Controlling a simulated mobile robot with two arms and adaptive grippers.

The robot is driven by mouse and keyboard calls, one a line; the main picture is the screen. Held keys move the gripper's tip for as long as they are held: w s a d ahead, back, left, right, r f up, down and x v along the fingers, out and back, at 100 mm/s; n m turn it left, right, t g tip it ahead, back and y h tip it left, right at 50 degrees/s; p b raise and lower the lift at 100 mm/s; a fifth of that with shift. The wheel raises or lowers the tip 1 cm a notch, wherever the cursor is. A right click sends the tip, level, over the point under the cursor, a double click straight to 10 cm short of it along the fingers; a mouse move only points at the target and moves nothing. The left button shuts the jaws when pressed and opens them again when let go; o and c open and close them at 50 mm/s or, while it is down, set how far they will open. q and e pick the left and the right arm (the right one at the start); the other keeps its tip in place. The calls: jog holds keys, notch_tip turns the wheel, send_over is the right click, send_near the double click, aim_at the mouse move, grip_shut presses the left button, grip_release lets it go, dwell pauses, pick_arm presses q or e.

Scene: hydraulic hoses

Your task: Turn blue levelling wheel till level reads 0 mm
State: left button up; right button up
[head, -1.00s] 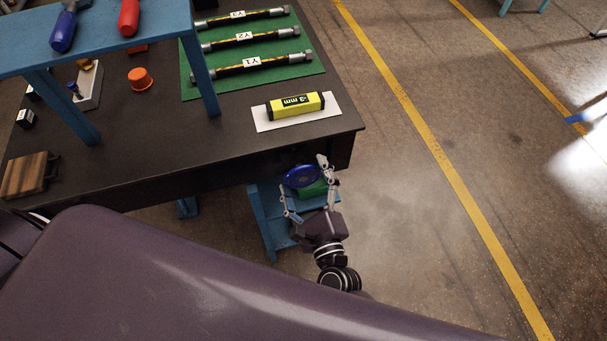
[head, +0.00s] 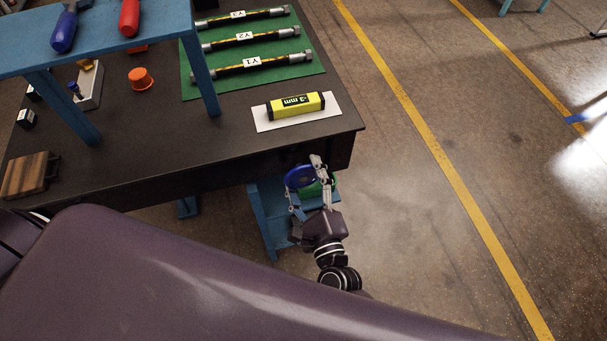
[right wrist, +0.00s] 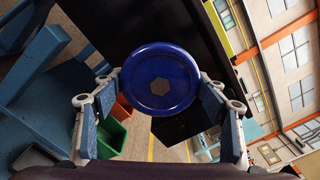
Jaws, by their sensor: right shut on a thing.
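The blue levelling wheel (head: 299,177) is at the table's front edge, near its right corner. In the right wrist view the wheel (right wrist: 160,60) is a round blue disc with a pale hexagonal centre. My right gripper (head: 306,179) is shut on the wheel, with a finger on either side of its rim. The yellow level (head: 295,105) lies on a white plate (head: 333,115) on the table above the wheel. Its dark display shows a small reading that looks like 3 mm, but its sign is hard to read. My left gripper is not in view.
Several hoses lie on a green mat (head: 190,87) at the back of the black table (head: 150,165). A blue raised shelf (head: 95,38) stands on the left. A blue frame (head: 262,225) is beside my right gripper.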

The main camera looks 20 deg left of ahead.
jog(key=n, duration=0.3)
jog(key=n+p, duration=0.1)
jog(key=n, duration=0.3)
jog(key=n+p, duration=0.1)
jog(key=n, duration=0.5)
jog(key=shift+r+p, duration=0.1)
jog(key=shift+p, duration=0.25)
jog(key=n+p, duration=0.1)
jog(key=n, duration=0.5)
jog(key=shift+n, duration=0.4)
jog(key=n+p, duration=0.1)
jog(key=n, duration=0.4)
jog(key=shift+n, duration=0.4)
jog(key=o, duration=1.2)
